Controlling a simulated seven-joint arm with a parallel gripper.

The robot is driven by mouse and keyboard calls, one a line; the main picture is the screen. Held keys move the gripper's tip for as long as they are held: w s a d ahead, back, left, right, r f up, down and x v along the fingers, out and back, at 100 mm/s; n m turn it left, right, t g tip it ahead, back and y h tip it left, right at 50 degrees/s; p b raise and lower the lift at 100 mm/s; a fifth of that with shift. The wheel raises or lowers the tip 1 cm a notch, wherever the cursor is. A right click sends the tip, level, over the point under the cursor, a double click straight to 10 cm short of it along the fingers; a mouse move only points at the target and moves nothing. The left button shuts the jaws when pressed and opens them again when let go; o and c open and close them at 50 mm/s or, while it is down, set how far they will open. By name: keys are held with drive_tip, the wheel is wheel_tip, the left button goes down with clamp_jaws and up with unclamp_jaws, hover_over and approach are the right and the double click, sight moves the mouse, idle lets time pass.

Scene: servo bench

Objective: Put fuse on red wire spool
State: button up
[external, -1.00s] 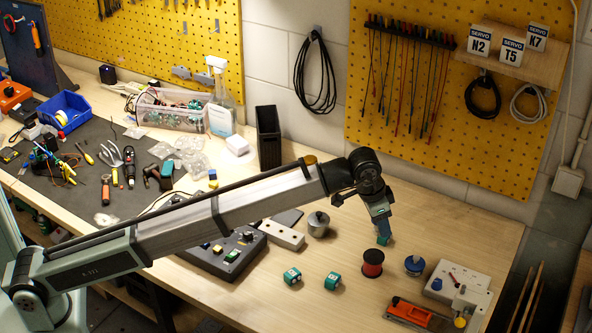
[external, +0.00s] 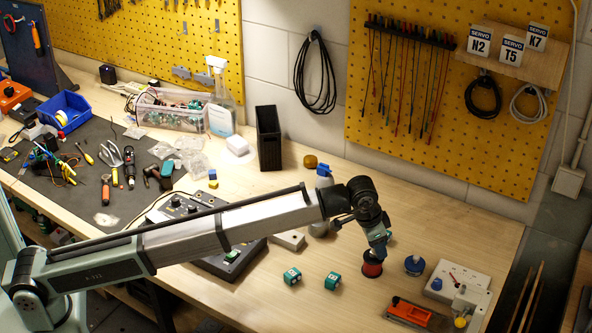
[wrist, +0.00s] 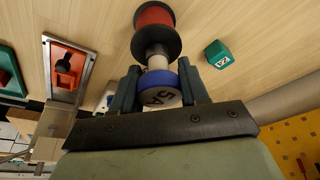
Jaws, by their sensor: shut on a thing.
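My gripper (wrist: 158,82) is shut on the fuse (wrist: 160,97), which has a blue cap marked 5A and a pale body, in the wrist view. The fuse's pale end points toward the red wire spool (wrist: 153,17). In the external view, my gripper (external: 379,249) is right above the spool (external: 372,269), which stands upright on the table with dark flanges. The fuse is hard to make out there. I cannot tell whether the fuse touches the spool.
A blue round piece (external: 413,265) stands close right of the spool. Two teal cubes (external: 292,276) (external: 332,281) sit to the left.

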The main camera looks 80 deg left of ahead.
drive_tip(key=shift+f, duration=0.1)
drive_tip(key=o, duration=1.1)
drive_tip(key=shift+c, duration=0.2)
drive_tip(key=v, duration=1.2)
